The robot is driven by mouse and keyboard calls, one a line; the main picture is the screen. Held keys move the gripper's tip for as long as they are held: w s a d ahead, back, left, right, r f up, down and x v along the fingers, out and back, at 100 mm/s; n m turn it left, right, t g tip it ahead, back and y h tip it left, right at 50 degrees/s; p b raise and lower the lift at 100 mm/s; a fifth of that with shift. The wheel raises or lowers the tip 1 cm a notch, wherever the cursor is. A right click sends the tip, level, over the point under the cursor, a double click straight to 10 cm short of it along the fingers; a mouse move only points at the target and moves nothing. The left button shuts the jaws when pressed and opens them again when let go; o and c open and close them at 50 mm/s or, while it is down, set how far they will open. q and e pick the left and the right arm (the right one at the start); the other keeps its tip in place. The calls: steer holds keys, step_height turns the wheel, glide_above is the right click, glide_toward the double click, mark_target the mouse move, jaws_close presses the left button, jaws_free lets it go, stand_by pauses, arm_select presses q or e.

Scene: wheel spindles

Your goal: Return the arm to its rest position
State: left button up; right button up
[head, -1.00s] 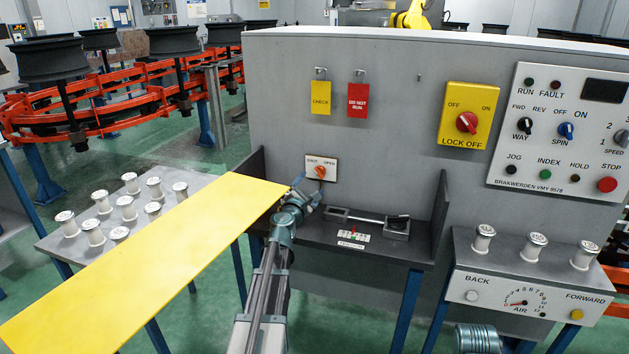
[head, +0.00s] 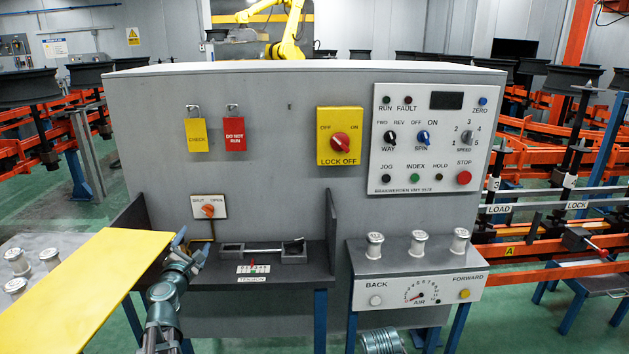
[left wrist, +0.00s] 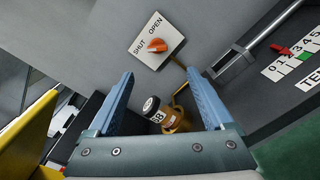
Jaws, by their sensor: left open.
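My left arm comes in from the lower left in the head view. Its gripper (head: 192,246) is open, with its blue fingers apart, in front of the grey machine panel (head: 270,130) and below the orange SHUT/OPEN knob (head: 208,210). In the left wrist view the two fingers (left wrist: 160,78) stand apart with nothing gripped. Beyond them, in the gap, is a brass-coloured fitting (left wrist: 176,120) with a round light cap. The knob (left wrist: 157,45) is ahead of the fingers, apart from them. My right gripper does not show.
A yellow board (head: 95,280) lies close left of my left gripper, over a table with white spindles (head: 48,258). A dark shelf (head: 310,262) with a tension gauge (head: 253,268) is to its right. A spindle stand (head: 415,262) is farther right.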

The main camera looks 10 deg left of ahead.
arm_select(q)
steer(key=w+d+f+m+g+h, duration=0.1)
steer(key=w+d+f+m+h, duration=0.15)
steer(key=d+m+h, duration=0.8)
steer(key=s+d+f+m+g, duration=0.3)
steer(key=d+f+m, duration=0.1)
steer(key=d, duration=0.5)
steer(key=s+d+f+m+g, duration=0.3)
steer(key=d+f+m+g, duration=0.1)
steer(key=d, duration=0.6)
steer(key=s+d+f+m+g, duration=0.3)
steer(key=s+d+f+m, duration=0.15)
steer(key=d, duration=0.45)
steer(key=s+d+f+m+g+y, duration=0.1)
steer(key=s+f+m+g+y, duration=0.3)
steer(key=s, duration=0.4)
steer(key=s+d+f+m+g+y, duration=0.1)
steer(key=s+f+m+g+y, duration=0.25)
steer(key=s+m, duration=0.4)
step_height(320, 180, up, 17)
steer(key=n+p, duration=0.1)
steer(key=p, duration=1.5)
steer(key=shift+s+t, duration=0.35)
steer(key=shift+s, duration=0.1)
